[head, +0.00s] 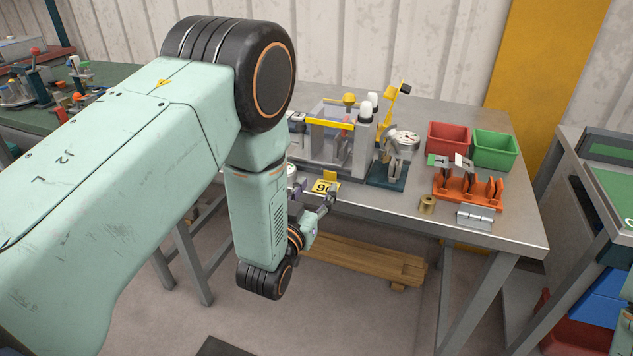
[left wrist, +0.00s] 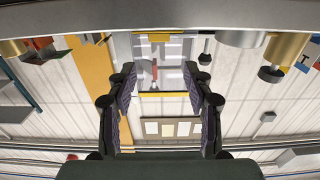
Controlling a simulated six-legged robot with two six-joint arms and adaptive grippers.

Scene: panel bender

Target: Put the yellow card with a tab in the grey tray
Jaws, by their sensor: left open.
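The yellow card (head: 325,187), with black marking and a raised tab at its back, is near the front edge of the grey workbench. My left gripper (head: 318,205) is just in front of the card, at the bench edge. It is partly hidden by my own arm. In the left wrist view its two fingers (left wrist: 160,105) stand wide apart with nothing held between them. I cannot make out the card in that view. I cannot pick out a grey tray in either view; my left arm covers part of the bench. My right gripper is not in view.
A panel bender with a yellow bar (head: 331,123) stands behind the card.

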